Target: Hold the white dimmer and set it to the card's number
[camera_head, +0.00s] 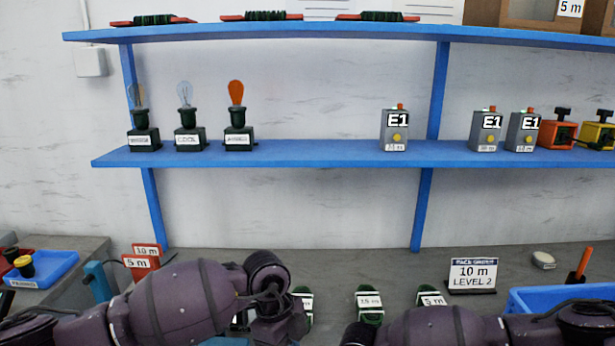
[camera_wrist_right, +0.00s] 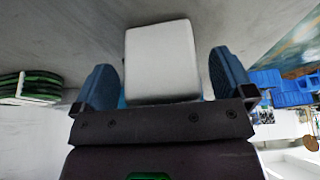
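The card (camera_head: 473,275) stands on the counter and reads "PACK ORDER 10 m LEVEL 2". In the right wrist view a plain white block (camera_wrist_right: 162,62), likely the white dimmer, lies between the blue fingers of my right gripper (camera_wrist_right: 165,80). A narrow gap shows on each side of it, so the fingers look open around it. Its dial and any setting are not visible. My right gripper is not visible in the head view. My left arm's wrist (camera_head: 268,285) is at the lower centre of the head view; its fingers are hidden.
Green coils with labels (camera_head: 369,303) lie on the counter between my arms. A blue tray (camera_head: 520,300) is at the right, with a pale labelled item (camera_head: 543,260) behind it. Red 5 m and 10 m signs (camera_head: 140,262) stand left. A blue shelf (camera_head: 300,153) holds lamps and E1 boxes.

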